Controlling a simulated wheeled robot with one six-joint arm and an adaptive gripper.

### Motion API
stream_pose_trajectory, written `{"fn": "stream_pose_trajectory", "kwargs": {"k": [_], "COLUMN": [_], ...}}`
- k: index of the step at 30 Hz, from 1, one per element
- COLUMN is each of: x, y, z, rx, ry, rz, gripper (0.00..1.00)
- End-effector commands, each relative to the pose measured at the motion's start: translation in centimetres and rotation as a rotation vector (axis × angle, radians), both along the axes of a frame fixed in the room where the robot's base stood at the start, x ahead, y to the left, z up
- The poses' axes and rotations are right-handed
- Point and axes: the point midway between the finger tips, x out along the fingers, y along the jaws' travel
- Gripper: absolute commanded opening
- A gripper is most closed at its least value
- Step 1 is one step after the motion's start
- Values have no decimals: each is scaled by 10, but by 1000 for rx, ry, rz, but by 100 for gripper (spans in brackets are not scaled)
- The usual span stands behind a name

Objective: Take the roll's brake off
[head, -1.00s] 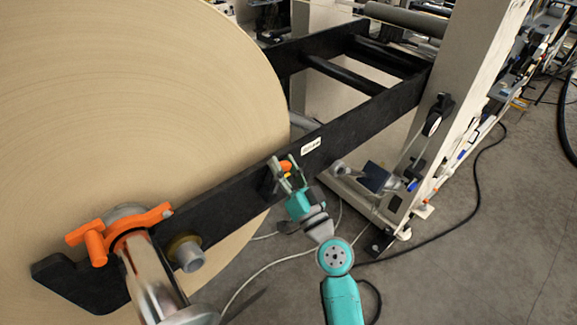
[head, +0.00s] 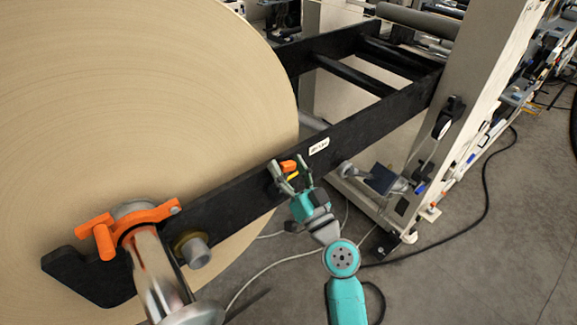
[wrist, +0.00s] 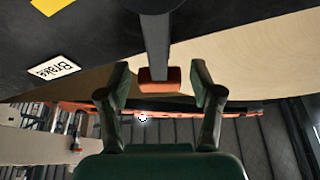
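The large tan paper roll (head: 150,100) fills the left of the head view. On the dark arm beside it is the brake lever, whose orange tip (head: 288,166) shows in the head view. In the wrist view the brake lever (wrist: 155,45) is a grey bar ending in an orange block, next to a white "Brake" label (wrist: 54,70). My gripper (head: 289,163) is open, with its fingers on either side of the orange tip. In the wrist view a gap shows between the tip and each finger of my gripper (wrist: 161,82). The lever's pivot end is cut off.
An orange clamp (head: 125,222) and a shiny shaft end (head: 160,275) stand at the lower left. The dark arm (head: 370,125) runs to a pale machine column (head: 470,90). Cables lie on the grey floor (head: 500,250), which is otherwise open at right.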

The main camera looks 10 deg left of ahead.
Motion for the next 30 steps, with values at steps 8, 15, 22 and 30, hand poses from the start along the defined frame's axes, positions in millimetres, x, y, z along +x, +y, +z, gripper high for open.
{"fn": "stream_pose_trajectory", "kwargs": {"k": [8,15,22,30], "x": [0,-16,-46,-73], "y": [-1,-17,-46,-72], "z": [1,-9,-26,-39], "rx": [1,1,0,0], "ry": [-1,2,3,0], "rz": [-1,-3,-2,-3], "gripper": [67,67,67,67]}}
